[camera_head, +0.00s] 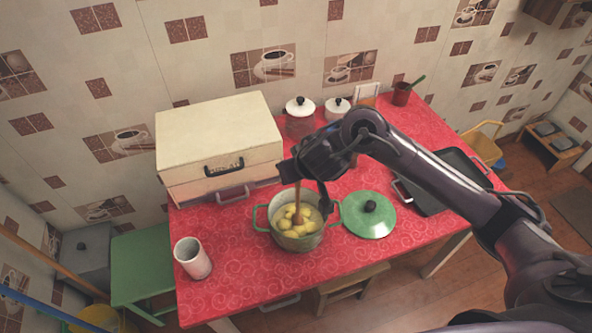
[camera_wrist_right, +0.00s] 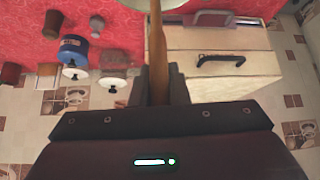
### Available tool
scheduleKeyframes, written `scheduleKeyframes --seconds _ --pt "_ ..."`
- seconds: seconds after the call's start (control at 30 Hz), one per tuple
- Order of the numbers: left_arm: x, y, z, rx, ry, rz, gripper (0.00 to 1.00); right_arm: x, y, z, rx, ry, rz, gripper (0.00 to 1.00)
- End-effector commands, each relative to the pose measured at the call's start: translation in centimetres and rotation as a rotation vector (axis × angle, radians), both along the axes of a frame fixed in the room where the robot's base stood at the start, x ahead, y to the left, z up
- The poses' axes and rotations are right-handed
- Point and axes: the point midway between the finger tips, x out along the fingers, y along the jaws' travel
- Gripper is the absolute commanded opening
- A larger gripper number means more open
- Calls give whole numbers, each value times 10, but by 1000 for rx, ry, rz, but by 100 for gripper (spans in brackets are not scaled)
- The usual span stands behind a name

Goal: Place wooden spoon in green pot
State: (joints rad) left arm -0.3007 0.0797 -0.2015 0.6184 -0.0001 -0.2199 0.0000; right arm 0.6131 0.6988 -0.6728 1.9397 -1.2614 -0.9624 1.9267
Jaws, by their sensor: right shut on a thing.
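My right gripper (camera_head: 304,182) is above the green pot, shut on the handle of the wooden spoon (camera_head: 297,198). The spoon hangs nearly upright, its lower end within the pot's opening, over or among the yellow lumps; I cannot tell whether it touches them. In the right wrist view the spoon handle (camera_wrist_right: 157,55) runs up from between the fingers (camera_wrist_right: 155,85). The green pot (camera_head: 296,241) stands uncovered on the red table, with a handle on each side. My left gripper is not in view.
A green lid (camera_head: 370,216) lies right of the pot. A dark tray (camera_head: 437,184) is farther right. A cream case (camera_head: 220,143) stands behind left, and a pale cup (camera_head: 193,259) at front left. White-lidded jars (camera_head: 299,107) are at the back. Red cloth is clear at front.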

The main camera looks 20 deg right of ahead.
Motion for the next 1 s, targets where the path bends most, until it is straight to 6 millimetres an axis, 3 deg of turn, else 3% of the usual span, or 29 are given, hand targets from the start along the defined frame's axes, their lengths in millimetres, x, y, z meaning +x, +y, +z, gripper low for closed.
scheduleKeyframes --seconds 0.27,0.3,0.43,0.77,1.0 --pt "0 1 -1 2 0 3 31 0 0 -3 1 0 -1 0" --pt "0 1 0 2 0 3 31 0 0 -2 0 -1 0 20" --pt "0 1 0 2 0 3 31 0 0 -2 0 0 0 37" --pt "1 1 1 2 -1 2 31 0 0 2 0 -1 0 37" --pt "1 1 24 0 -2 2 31 -21 -3 37 0 -3 2 37"
